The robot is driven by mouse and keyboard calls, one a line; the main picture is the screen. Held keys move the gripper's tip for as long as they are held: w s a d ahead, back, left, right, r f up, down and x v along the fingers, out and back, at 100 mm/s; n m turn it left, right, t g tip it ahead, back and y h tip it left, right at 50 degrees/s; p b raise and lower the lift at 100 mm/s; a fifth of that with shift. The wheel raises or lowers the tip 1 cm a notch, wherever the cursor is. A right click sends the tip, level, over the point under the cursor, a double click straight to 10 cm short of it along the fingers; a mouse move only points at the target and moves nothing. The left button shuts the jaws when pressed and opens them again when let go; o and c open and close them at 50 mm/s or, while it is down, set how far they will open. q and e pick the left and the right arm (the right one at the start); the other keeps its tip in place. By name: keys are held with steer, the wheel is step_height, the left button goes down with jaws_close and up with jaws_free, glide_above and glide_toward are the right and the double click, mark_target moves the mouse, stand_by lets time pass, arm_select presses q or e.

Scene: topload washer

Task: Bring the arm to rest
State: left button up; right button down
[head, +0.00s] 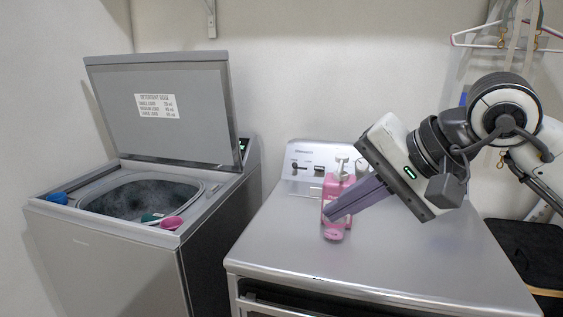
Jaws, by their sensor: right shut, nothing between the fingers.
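My right gripper (331,214) reaches in from the right above the grey dryer-like machine (400,262). Its purple-grey fingers are together with nothing held. They overlap a pink bottle (329,190) in the picture, hiding part of it; I cannot tell whether they touch it. The bottle stands on the machine top, with a small pink piece (333,233) at its front. My left gripper is not in view.
On the left stands a topload washer (105,255) with its lid (190,120) raised and a label on it. A blue item (58,198) and a pink cup (171,223) sit on its rim. Hangers (500,38) hang at the upper right.

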steer(key=s+a+f+m+g+y, duration=0.3)
steer(key=s+a+m+g+y, duration=0.2)
steer(key=s+a+m+y, duration=0.65)
steer(key=w+d+f+m+t+h, duration=0.1)
steer(key=w+d+f+m+t, duration=0.3)
steer(key=m, duration=0.6)
steer(key=w+d+f+m+t+h, duration=0.1)
steer(key=w+f+m+t+h, duration=0.15)
steer(key=m+t, duration=0.6)
steer(key=w+d+f+m+t, duration=0.3)
steer(key=f+m+t, duration=0.15)
steer(key=m, duration=0.65)
steer(key=s+d+f+m+g+h, duration=0.1)
steer(key=d+f+m+h, duration=0.25)
steer(key=f+m, duration=0.45)
steer(key=s+d+f+m+g+h, duration=0.1)
steer(key=s+d+f+m+h, duration=0.3)
steer(key=f, duration=0.6)
steer(key=s+d+f+m+g+h, duration=0.2)
steer(key=s+f+m, duration=0.3)
steer(key=s+f, duration=0.3)
steer(key=s+d+f+m+g+h, duration=0.1)
steer(key=s+f+m+g+h, duration=0.1)
steer(key=s+f+m+g, duration=0.3)
steer(key=s+f+m, duration=0.1)
steer(key=s+f, duration=0.2)
steer(key=f, duration=0.3)
steer(key=shift+s+d+f+h, duration=0.35)
steer(key=shift+d+f, duration=0.05)
